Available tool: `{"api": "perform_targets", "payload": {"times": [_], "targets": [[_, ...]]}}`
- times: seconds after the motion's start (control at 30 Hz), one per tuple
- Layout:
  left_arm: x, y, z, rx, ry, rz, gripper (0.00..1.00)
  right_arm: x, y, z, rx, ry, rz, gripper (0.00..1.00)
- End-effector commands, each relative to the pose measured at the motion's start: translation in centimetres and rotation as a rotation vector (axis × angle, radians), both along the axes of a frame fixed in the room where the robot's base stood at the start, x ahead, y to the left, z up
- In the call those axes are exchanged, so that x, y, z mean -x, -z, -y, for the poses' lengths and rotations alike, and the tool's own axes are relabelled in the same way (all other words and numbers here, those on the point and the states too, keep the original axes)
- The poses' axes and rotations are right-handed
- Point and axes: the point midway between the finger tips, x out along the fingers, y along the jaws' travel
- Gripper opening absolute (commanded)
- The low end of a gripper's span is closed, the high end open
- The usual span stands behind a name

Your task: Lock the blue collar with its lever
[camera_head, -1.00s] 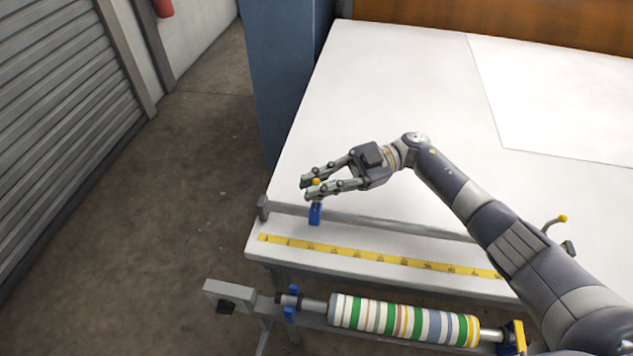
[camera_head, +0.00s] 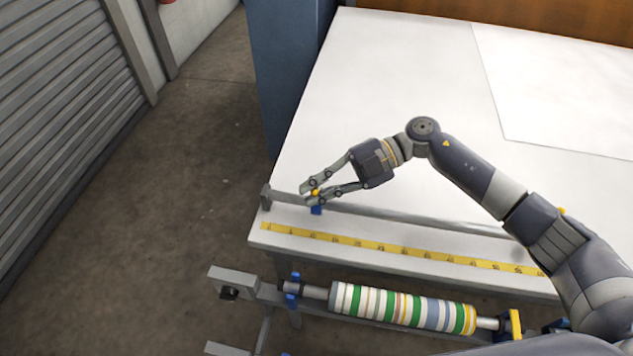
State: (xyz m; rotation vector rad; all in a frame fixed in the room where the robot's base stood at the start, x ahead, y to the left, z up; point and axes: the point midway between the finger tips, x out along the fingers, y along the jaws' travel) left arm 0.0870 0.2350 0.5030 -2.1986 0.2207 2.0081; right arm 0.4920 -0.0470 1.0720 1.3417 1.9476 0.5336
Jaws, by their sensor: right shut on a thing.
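The blue collar (camera_head: 317,210) sits on the grey rail along the table's front edge, near its left end. My right gripper covers part of it. The lever's yellow knob (camera_head: 315,192) shows just above the collar, between the fingertips. My right gripper (camera_head: 312,197) reaches in from the right and is shut on this knob. The lever's stem is mostly hidden by the fingers, and I cannot tell its exact angle. My left gripper is not in view.
The grey rail (camera_head: 400,217) runs along the white table (camera_head: 400,80), behind a yellow measuring strip (camera_head: 400,249). A striped roller (camera_head: 400,306) lies in front, below the table. Another yellow knob shows partly behind my right arm. A blue column (camera_head: 285,70) stands back left.

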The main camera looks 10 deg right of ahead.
Motion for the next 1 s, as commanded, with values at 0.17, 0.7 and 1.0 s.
{"api": "perform_targets", "payload": {"times": [0.17, 0.7, 1.0], "targets": [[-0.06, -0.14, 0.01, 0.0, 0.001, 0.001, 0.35, 0.11, -0.02, -0.05, 0.011, 0.001, 0.04, 0.0], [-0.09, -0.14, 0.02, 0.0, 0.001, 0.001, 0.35, 0.14, 0.06, -0.09, 0.014, 0.002, 0.049, 0.29], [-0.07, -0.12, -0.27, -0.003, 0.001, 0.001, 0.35, 0.18, 0.15, -0.05, 0.015, 0.001, 0.048, 0.29]]}}
